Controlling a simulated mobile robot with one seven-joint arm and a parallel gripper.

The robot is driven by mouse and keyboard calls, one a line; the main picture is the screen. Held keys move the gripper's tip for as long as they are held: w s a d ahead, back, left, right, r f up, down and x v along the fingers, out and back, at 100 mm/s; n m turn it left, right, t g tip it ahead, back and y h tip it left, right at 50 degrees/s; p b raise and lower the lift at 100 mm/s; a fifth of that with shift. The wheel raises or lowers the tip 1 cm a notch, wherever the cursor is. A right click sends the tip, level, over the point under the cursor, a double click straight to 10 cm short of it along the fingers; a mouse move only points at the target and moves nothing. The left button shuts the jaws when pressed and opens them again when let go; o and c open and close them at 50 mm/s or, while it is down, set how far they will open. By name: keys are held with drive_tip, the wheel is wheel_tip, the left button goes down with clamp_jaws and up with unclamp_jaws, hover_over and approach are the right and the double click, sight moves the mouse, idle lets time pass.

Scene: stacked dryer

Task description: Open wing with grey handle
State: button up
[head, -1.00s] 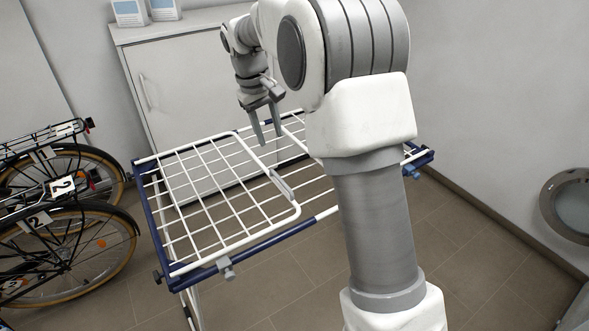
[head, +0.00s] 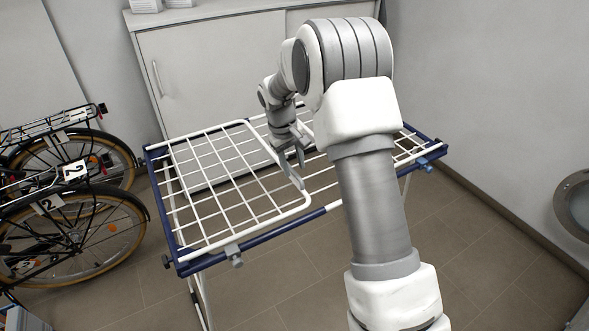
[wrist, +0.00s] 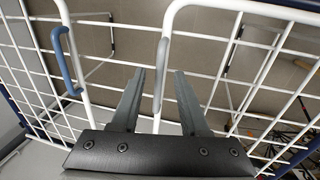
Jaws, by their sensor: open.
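The white wire wing (head: 245,122) lies flat over the left part of the blue-framed drying rack. Its grey handle (head: 296,178) sits on the wing's inner bar, near the rack's middle. My gripper (head: 290,163) is open, pointing down at this handle. In the wrist view the grey handle (wrist: 161,78) lies between the two spread fingers, with a gap on both sides. I cannot tell whether the fingertips reach below the bar. The other wing has a blue handle (wrist: 66,60), left of my fingers in the wrist view; my arm hides most of this wing in the head view.
Bicycles (head: 75,200) stand left of the rack. A white cabinet (head: 215,85) stands behind it. A wall and a round appliance door (head: 575,208) are on the right. The tiled floor (head: 460,250) at the front right is clear.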

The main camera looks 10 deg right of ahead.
drive_tip(key=shift+d+f, duration=0.15)
drive_tip(key=shift+f, duration=0.75)
drive_tip(key=shift+c, duration=0.3)
clamp_jaws()
drive_tip(key=shift+r, duration=0.1)
idle(0.5)
